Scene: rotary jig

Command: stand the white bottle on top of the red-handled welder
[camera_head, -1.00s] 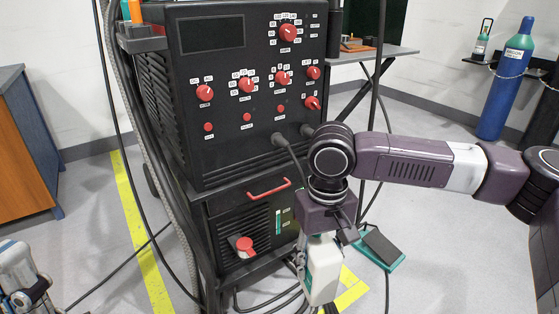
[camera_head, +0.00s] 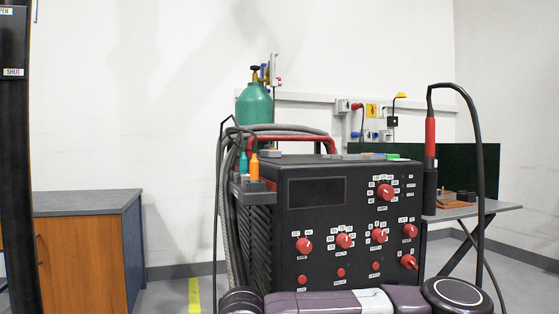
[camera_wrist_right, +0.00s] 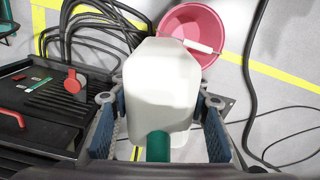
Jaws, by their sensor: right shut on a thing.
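The white bottle (camera_wrist_right: 162,78) with a green cap (camera_wrist_right: 158,147) fills the middle of the right wrist view. My right gripper (camera_wrist_right: 160,101) is shut on it, a blue-padded finger on each side. The bottle is beside the welder's lower front, with floor behind it. The black welder (camera_head: 340,225) stands in the middle of the head view, its red handle (camera_head: 300,136) rising over its top. My right arm crosses the bottom of the head view; its gripper and the bottle are out of that view. My left gripper is not in view.
Small grey and green items (camera_head: 375,156) lie on the welder's top. A torch with a red grip (camera_head: 430,137) and cable stands at its right, orange-tipped and green items at its left. A green gas cylinder (camera_head: 254,104) is behind. A red bucket (camera_wrist_right: 190,33) and cables lie below.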

